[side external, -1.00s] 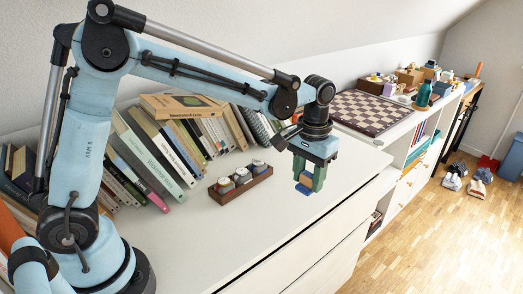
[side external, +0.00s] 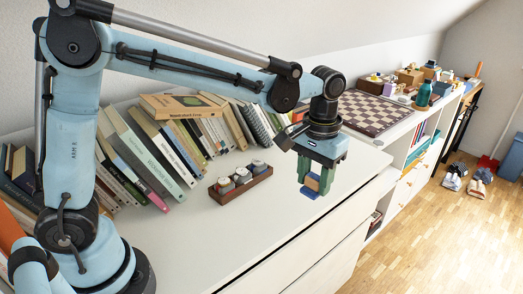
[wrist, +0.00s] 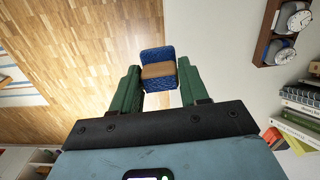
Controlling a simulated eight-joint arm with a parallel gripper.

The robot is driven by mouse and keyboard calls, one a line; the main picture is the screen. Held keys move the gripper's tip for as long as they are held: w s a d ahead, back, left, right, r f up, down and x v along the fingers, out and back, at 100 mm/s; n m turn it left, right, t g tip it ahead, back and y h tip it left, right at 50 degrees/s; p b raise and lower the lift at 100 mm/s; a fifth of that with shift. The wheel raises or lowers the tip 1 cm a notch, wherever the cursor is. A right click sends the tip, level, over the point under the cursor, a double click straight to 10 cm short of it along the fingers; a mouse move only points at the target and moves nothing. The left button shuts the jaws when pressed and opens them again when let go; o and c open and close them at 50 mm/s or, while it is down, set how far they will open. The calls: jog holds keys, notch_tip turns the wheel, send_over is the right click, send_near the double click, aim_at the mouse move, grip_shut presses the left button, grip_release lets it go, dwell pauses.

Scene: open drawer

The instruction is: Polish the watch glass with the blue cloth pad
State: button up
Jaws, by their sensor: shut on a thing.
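My gripper (side external: 313,183) has green fingers shut on the blue cloth pad (side external: 310,195). The pad has a tan block between blue faces; it also shows between the fingertips in the wrist view (wrist: 157,54). It is held in the air near the front edge of the white cabinet top. Two round watch faces (wrist: 298,20) show at the top right of the wrist view. I cannot tell which watch is meant.
Leaning books (side external: 150,152) stand along the wall behind the holder. A chessboard (side external: 375,112) and small items lie on the far surface to the right. The white top (side external: 215,240) in front of the holder is clear. Beyond its front edge is wooden floor (side external: 420,240).

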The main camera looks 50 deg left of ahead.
jog(key=w+a+r+n, duration=0.15)
jog(key=a+n, duration=0.25)
jog(key=a, duration=0.7)
jog(key=n, duration=0.5)
send_over(255, 163)
jog(key=shift+s+f, duration=0.25)
jog(key=shift+f, duration=1.3)
jog(key=shift+s+f, duration=0.2)
jog(key=shift+f, duration=1.35)
jog(key=shift+w+f, duration=0.5)
jog(key=shift+f, duration=0.15)
jog(key=shift+c, duration=0.4)
jog(key=shift+w+a, duration=0.15)
jog(key=shift+w, duration=1.35)
jog(key=shift+s, duration=1.85)
jog(key=shift+s+d+r, duration=0.1)
jog(key=shift+s+d, duration=0.1)
notch_tip(255, 163, up, 8)
